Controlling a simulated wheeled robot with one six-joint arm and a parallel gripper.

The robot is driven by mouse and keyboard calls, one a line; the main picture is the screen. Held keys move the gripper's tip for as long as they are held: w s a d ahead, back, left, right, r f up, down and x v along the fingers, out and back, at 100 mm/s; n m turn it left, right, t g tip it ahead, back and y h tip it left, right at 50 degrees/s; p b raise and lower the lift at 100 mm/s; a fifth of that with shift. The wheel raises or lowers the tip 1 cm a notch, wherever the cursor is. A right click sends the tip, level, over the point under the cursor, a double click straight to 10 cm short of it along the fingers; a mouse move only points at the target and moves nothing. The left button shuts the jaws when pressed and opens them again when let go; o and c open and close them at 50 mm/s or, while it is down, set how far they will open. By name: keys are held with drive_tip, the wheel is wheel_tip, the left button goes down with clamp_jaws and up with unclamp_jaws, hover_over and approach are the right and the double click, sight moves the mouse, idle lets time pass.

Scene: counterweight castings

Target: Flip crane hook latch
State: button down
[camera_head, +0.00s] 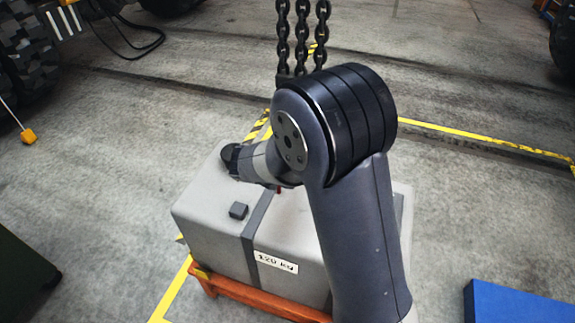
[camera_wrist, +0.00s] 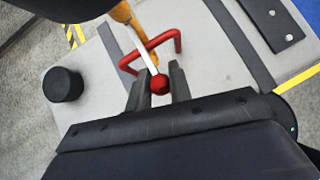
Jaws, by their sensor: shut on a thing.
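In the wrist view an orange-yellow crane hook (camera_wrist: 124,14) reaches down at the top of the picture, by a red lifting bar (camera_wrist: 177,42) on the grey casting (camera_wrist: 95,110). I cannot tell whether the hook is through the bar. A pale, straight latch lever (camera_wrist: 140,43) runs down from the hook and ends in a red ball knob (camera_wrist: 160,84). My gripper (camera_wrist: 158,72) is shut on this knob, with one dark finger on each side. In the head view my arm hides the hook, latch and gripper; the casting (camera_head: 210,240) shows below it.
Dark chains (camera_head: 301,35) hang behind my arm. The casting carries a "120 KG" label (camera_head: 276,262) and rests on an orange stand (camera_head: 250,297). A blue box (camera_head: 515,305) is at lower right.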

drive_tip(key=shift+d+r+g+y+p, duration=0.15)
drive_tip(key=shift+r+g+y+p, duration=0.25)
drive_tip(key=shift+r+g+p, duration=0.55)
drive_tip(key=shift+f+g, duration=0.1)
drive_tip(key=shift+g, duration=0.25)
drive_tip(key=c, duration=1.3)
unclamp_jaws()
drive_tip(key=shift+w, duration=0.1)
drive_tip(key=shift+c, duration=0.2)
drive_tip(key=b+v, duration=0.2)
drive_tip(key=v, duration=0.9)
drive_tip(key=shift+o, duration=0.2)
drive_tip(key=shift+d, duration=0.15)
